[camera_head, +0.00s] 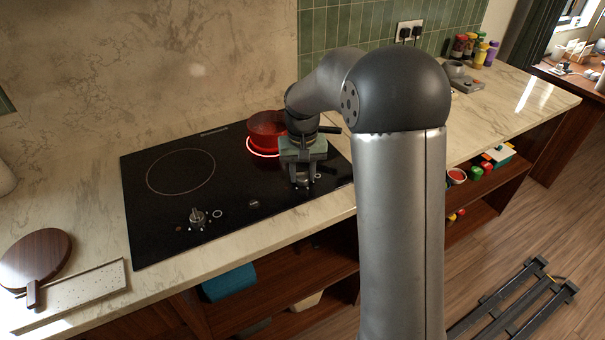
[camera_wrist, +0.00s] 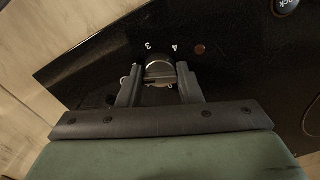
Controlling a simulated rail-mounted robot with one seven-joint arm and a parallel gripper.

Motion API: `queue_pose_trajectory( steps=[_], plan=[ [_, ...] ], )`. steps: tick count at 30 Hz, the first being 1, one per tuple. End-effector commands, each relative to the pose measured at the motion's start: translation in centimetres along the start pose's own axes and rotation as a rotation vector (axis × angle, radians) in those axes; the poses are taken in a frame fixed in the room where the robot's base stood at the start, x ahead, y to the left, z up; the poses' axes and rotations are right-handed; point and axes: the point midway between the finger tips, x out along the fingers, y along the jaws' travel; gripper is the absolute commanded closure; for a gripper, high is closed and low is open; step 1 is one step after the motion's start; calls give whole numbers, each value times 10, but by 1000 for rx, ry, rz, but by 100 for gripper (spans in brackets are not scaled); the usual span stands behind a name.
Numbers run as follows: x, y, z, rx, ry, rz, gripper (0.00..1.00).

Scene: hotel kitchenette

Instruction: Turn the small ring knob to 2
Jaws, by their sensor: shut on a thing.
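The small ring knob (camera_wrist: 159,70) is a round metallic knob with a bar across it, on the black cooktop's front right. My gripper (camera_wrist: 159,86) is shut on it, one finger on each side. In the head view my gripper (camera_head: 302,180) points down over it and hides most of it. The printed 3 (camera_wrist: 148,47) and 4 (camera_wrist: 174,50) show just beyond the knob; other numbers are hidden and the exact setting cannot be read. The small ring (camera_head: 262,155) glows red under a red pot (camera_head: 266,126).
The other knob (camera_head: 198,217) stands at the front left, below the large unlit ring (camera_head: 181,171). A wooden board (camera_head: 35,258) lies left of the cooktop (camera_head: 140,225). The counter at right is partly clear.

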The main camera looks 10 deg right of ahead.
Motion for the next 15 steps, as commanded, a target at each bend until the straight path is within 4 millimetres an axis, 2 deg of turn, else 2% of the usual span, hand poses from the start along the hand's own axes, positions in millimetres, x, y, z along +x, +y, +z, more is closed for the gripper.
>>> queue_pose_trajectory(
  steps=[6,15],
  plan=[
    [0,0,0,100,2,0,91],
    [0,0,0,154,2,-1,91]
  ],
)
